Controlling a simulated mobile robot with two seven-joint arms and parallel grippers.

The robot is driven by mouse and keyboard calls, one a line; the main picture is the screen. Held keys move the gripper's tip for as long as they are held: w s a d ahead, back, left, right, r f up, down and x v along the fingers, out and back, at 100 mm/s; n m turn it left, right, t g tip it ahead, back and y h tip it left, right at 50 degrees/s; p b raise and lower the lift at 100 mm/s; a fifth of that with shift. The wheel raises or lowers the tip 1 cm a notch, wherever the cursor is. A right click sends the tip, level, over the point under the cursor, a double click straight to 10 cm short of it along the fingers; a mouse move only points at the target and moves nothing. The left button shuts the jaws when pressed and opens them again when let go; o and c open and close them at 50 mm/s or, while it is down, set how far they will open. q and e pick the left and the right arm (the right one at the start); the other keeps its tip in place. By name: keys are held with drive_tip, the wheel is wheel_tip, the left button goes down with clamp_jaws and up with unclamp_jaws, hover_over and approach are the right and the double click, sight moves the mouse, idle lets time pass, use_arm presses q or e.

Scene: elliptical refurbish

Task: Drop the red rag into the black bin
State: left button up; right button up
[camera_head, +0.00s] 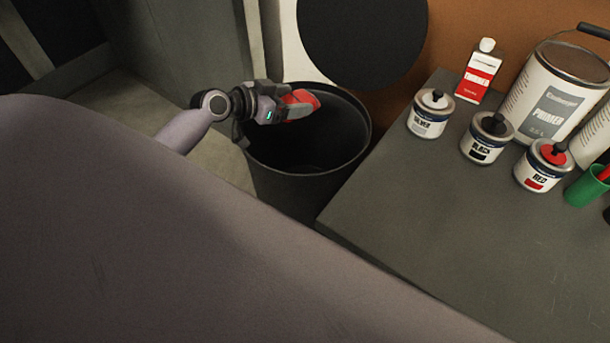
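The gripper seems shut on the rag; the fingers are partly hidden by the wrist and the cloth. The black bin (285,190) stands on the floor beside the grey table, open at the top, and its inside looks dark and empty where I can see it. My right gripper is not in view.
The grey table (430,215) right of the bin holds small paint tins (429,117), a large primer can (556,95), a red-and-white bottle (478,75) and a green cup (584,188). A black disc (362,40) is behind the bin. A large grey-brown surface fills the lower left.

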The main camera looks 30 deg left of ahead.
use_arm(q)
drive_tip(key=shift+o, duration=1.4)
drive_tip(key=shift+s, duration=0.1)
drive_tip(key=v, duration=0.7)
